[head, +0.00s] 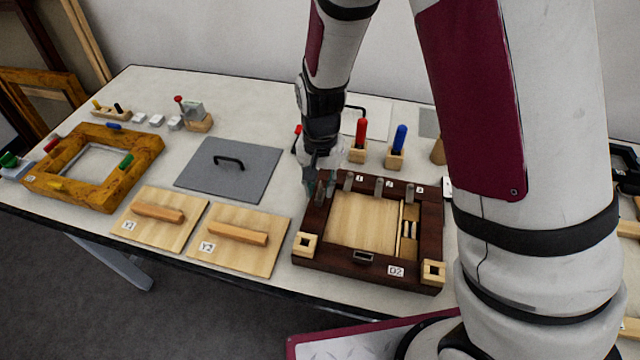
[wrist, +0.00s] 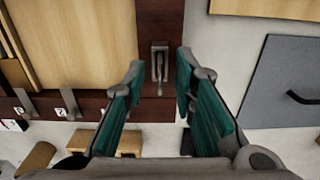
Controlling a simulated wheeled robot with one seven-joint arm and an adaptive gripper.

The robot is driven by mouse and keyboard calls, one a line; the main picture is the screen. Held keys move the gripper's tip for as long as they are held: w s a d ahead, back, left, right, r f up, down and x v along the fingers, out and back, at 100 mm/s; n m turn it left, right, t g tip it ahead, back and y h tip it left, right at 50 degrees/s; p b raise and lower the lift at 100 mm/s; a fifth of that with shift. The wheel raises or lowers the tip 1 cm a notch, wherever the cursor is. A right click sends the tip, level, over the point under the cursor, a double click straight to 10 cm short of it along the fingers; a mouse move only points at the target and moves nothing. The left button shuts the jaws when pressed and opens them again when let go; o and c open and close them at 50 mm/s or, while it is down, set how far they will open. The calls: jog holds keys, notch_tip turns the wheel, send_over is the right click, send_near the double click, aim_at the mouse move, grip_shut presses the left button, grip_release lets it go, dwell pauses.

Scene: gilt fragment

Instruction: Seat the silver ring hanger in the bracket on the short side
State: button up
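A small silver fitting with a narrow loop (wrist: 159,62) sits on the frame's dark rail near a corner. I cannot tell whether it is the ring hanger, its bracket, or both together. My gripper (wrist: 160,75) is open, with one green-padded finger on each side of the fitting and visible gaps between. In the head view my gripper (head: 321,182) is over the frame's back left corner. Another silver-rimmed fitting (head: 362,257) sits on the front rail.
Several silver tabs (head: 379,188) stand along the back rail. Red (head: 361,132) and blue (head: 400,138) handled tools stand in blocks behind. A grey plate (head: 215,180) with a black handle and wooden boards (head: 238,238) lie left. A gold frame (head: 140,150) is farther left.

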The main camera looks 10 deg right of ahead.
notch_tip(320, 180, up, 11)
notch_tip(320, 180, up, 12)
jog(key=r+n+t+y, duration=0.1)
jog(key=n+t, duration=0.1)
send_over(320, 188)
jog(key=s+d, duration=0.6)
jog(key=d, duration=0.1)
jog(key=s+d+r+n+t+h, duration=0.1)
jog(key=s+d+r, duration=0.4)
jog(key=s, duration=0.6)
jog(key=n+t, duration=0.1)
jog(key=t, duration=0.1)
jog(key=shift+s+d+r+t+b, duration=0.15)
jog(key=shift+s+r+t+b, duration=0.05)
jog(key=shift+t+b, duration=0.1)
